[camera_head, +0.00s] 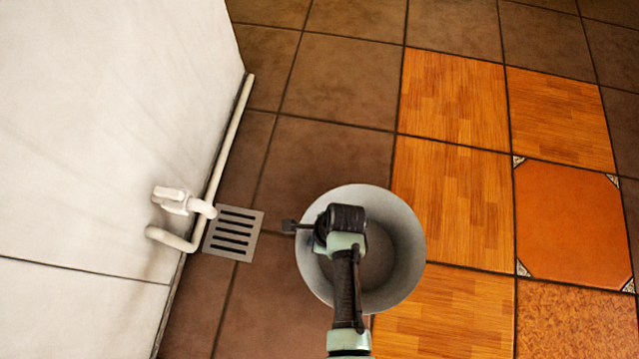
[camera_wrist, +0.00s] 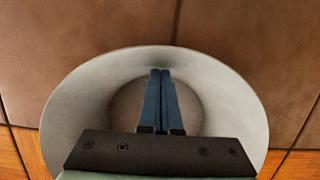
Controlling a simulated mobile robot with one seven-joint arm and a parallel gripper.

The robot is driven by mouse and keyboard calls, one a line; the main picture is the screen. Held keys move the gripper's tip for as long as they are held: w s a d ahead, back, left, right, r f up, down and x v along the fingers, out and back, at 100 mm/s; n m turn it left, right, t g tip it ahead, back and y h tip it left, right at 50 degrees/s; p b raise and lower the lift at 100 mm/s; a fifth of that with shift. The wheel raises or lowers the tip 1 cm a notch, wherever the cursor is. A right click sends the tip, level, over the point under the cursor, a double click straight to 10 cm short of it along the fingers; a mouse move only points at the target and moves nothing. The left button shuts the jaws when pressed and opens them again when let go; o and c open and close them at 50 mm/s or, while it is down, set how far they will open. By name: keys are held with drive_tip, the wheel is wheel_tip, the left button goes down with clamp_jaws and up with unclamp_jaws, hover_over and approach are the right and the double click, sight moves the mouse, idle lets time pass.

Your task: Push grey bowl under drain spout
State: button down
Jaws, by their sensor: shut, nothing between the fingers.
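The round grey bowl (camera_head: 406,240) stands upright on the tiled floor, right of the floor drain and apart from it. It also fills much of the wrist view (camera_wrist: 85,105). The white drain spout (camera_head: 205,208) sticks out low from the wall at the left, at the upper left edge of the slotted grate. My gripper's blue fingers (camera_wrist: 160,74) are shut together and empty. They show against the bowl's inside; how deep they reach is hard to tell.
The slotted drain grate (camera_head: 234,233) lies between the spout and the bowl. A pale pipe (camera_head: 232,130) runs along the foot of the white wall (camera_head: 100,120). The brown tiles between grate and bowl are clear. Orange tiles (camera_head: 450,95) lie to the right.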

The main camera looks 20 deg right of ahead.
drive_tip(key=w+a+p, duration=0.2)
drive_tip(key=w+a, duration=0.5)
drive_tip(key=a, duration=0.5)
drive_tip(key=shift+a, duration=0.2)
drive_tip(key=shift+d, duration=0.1)
